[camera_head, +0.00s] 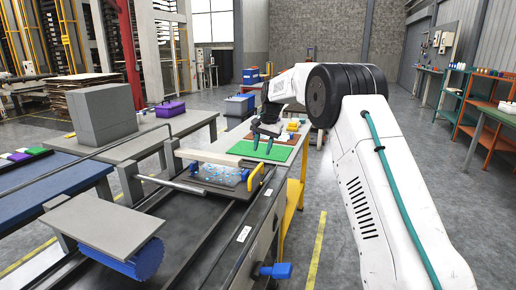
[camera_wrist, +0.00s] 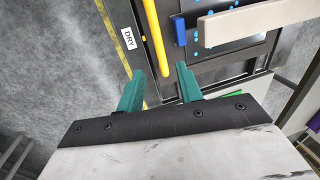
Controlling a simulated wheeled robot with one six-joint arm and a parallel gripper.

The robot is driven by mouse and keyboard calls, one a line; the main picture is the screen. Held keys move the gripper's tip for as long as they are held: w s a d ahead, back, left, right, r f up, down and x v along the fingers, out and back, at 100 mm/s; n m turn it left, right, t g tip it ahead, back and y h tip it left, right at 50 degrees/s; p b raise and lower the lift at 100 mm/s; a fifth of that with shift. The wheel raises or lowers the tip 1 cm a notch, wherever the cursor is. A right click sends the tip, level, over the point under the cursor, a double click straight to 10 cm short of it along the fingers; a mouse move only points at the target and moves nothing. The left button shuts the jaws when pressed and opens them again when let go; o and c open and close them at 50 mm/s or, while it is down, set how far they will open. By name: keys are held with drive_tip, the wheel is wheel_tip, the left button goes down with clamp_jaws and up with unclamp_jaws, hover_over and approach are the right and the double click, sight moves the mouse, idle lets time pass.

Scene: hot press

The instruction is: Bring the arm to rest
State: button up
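My gripper (camera_head: 262,148) hangs at the end of my white arm, above the far end of the press bench near a green mat (camera_head: 260,151). Its two teal fingers are spread apart. In the wrist view the gripper (camera_wrist: 160,80) is open, with nothing between the fingertips. A yellow handle (camera_wrist: 154,38) lies just beyond the fingertips in that view, apart from them as far as I can tell. In the head view the yellow handle (camera_head: 256,176) is at the right end of a blue-speckled plate (camera_head: 222,176).
A long dark press bench (camera_head: 190,240) runs toward me, with a blue roller (camera_head: 137,264) at its near left. A blue knob (camera_head: 275,271) sticks out at its near right. Grey tables with a purple toolbox (camera_head: 170,109) stand left. Shelves (camera_head: 485,95) stand right, with open floor before them.

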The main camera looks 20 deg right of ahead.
drive_tip(key=s+f+n+g, duration=0.1)
drive_tip(key=s+f+n, duration=0.1)
drive_tip(key=s+f, duration=0.2)
drive_tip(key=s+a+r+n, duration=0.2)
drive_tip(key=s+r, duration=0.1)
drive_tip(key=s, duration=1.5)
drive_tip(key=s+a+r+n+h, duration=0.1)
drive_tip(key=s+a+r+n, duration=0.1)
drive_tip(key=s, duration=1.5)
drive_tip(key=s+a+r+n+t, duration=0.1)
drive_tip(key=s+r, duration=0.3)
drive_tip(key=s, duration=1.4)
drive_tip(key=shift+s+a+r+n+h, duration=0.15)
drive_tip(key=shift+s+a+n+h, duration=0.2)
drive_tip(key=shift+a+n, duration=0.15)
